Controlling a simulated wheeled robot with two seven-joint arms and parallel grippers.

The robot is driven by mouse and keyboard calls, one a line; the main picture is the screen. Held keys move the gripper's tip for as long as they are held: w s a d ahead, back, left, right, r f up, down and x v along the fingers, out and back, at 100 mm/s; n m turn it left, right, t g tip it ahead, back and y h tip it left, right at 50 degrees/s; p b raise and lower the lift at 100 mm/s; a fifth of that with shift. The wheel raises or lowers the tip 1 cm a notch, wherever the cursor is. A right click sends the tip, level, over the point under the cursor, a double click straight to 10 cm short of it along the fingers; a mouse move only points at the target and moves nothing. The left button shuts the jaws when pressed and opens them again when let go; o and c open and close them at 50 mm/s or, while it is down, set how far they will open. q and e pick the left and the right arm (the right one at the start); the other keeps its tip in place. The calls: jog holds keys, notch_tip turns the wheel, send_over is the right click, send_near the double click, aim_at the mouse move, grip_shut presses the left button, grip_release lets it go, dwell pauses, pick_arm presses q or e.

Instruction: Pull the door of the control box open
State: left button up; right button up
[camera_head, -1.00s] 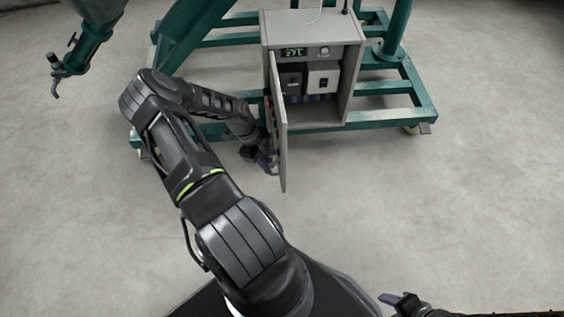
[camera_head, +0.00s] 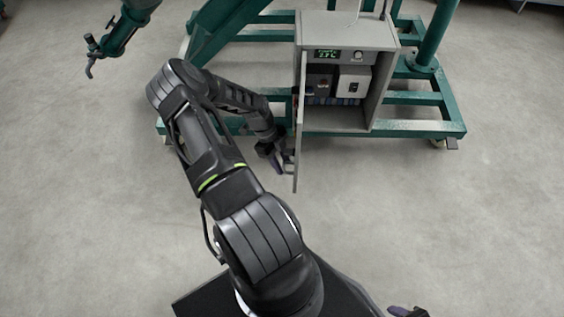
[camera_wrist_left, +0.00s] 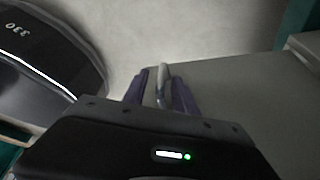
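The grey control box (camera_head: 347,32) stands at upper centre in the head view. Its door (camera_head: 299,135) stands wide open on the left, seen nearly edge-on and pointing toward me. My left gripper (camera_head: 283,163) is at the door's outer face, near its free edge. In the left wrist view the purple fingers of the left gripper (camera_wrist_left: 161,84) lie on both sides of the pale door handle (camera_wrist_left: 160,72) and look closed on it. The door panel (camera_wrist_left: 225,95) fills the right of that view. Only a bit of my right gripper (camera_head: 408,312) shows at the bottom edge.
The box sits on a green wheeled frame (camera_head: 430,128). A green arm with a nozzle (camera_head: 108,40) hangs at upper left. Inside the box are a lit display (camera_head: 327,54) and a white unit (camera_head: 352,86). The concrete floor in front is clear.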

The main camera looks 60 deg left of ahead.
pick_arm(q)
jog(key=shift+a+r, duration=0.1)
jog(key=p+v, duration=0.2)
jog(key=v, duration=0.5)
jog(key=shift+r, duration=0.25)
dwell(0.5)
